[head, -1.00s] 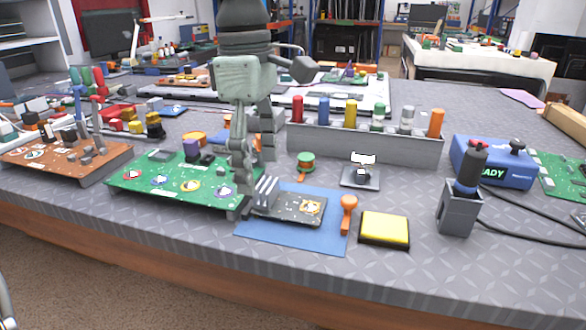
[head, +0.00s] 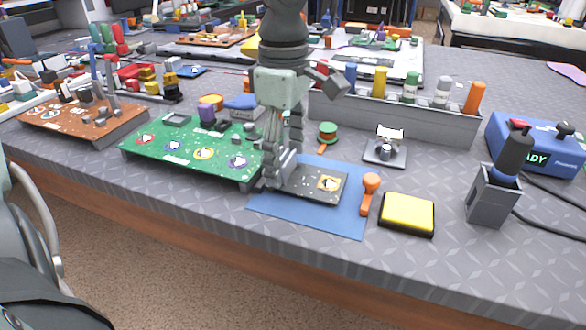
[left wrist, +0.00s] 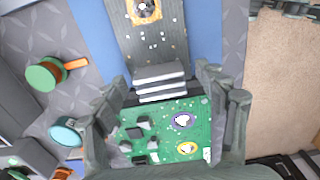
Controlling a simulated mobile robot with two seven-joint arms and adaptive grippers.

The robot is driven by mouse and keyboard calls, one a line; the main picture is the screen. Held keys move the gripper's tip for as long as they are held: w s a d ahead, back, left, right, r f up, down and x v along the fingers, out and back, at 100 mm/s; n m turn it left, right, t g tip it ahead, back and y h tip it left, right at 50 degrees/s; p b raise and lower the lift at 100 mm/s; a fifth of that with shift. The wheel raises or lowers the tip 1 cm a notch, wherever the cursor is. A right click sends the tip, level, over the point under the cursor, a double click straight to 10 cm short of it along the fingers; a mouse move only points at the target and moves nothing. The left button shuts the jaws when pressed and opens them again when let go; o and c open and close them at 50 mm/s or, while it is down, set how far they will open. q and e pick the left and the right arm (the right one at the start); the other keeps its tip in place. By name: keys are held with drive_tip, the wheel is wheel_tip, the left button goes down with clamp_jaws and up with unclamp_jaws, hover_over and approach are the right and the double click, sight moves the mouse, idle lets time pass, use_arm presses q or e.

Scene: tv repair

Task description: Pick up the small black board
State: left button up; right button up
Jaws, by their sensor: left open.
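The small black board (head: 312,184) lies flat on a blue mat (head: 340,218) near the table's front edge. It carries grey fins at its left end and a round part with an orange surround at its right. It also shows in the left wrist view (left wrist: 160,45), with its fins near the fingers. My left gripper (head: 279,178) is over the board's left end, between it and the green board. In the left wrist view the left gripper's fingers (left wrist: 165,105) are apart, one on each side of the finned end; contact cannot be told.
The large green board (head: 190,150) lies just left of the mat. An orange-handled tool (head: 369,192) lies at the mat's right edge, with a yellow sponge pad (head: 407,214) beside it. A green spool (head: 327,134) and a grey rack (head: 420,120) stand behind.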

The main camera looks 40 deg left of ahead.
use_arm(q)
drive_tip(key=c, duration=1.3)
drive_tip(key=shift+o, duration=0.2)
